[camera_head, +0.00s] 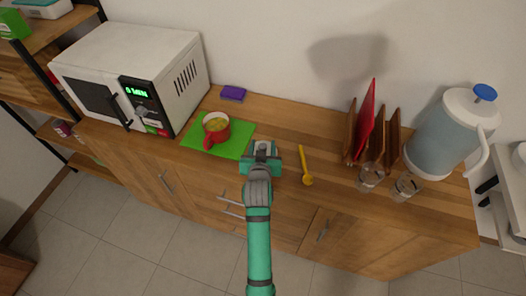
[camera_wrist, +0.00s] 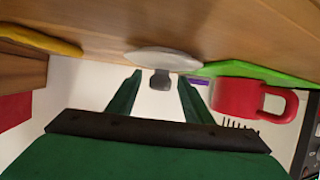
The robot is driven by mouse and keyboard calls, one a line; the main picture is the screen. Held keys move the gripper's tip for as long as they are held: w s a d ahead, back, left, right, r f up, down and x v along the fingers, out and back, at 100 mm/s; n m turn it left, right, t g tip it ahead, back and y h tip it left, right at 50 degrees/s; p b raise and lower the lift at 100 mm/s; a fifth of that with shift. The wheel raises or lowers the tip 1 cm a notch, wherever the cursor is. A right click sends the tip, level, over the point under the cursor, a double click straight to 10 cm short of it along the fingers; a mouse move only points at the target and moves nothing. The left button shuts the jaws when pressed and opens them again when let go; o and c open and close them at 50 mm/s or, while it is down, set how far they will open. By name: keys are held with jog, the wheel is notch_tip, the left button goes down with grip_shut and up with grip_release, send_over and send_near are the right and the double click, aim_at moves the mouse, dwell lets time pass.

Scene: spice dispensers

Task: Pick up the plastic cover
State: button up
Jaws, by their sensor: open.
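The plastic cover (camera_wrist: 165,57) is a pale, shallow disc with a grey knob (camera_wrist: 160,79). In the wrist view, which is upside down, it lies on the wooden counter. My gripper (camera_wrist: 160,84) is open, with the knob showing between its two green fingertips. I cannot tell whether either finger touches the knob. In the head view my gripper (camera_head: 261,155) is over the counter, right of the green board, and hides most of the cover.
A red mug (camera_head: 215,127) stands on the green cutting board (camera_head: 235,141), close to my gripper. A yellow spoon (camera_head: 304,163) lies to the right. Further right are two glasses (camera_head: 370,176), a wooden rack (camera_head: 392,140) and a large jug (camera_head: 443,135). A microwave (camera_head: 135,75) stands left.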

jog(key=c, duration=1.1)
jog(key=shift+r, duration=0.1)
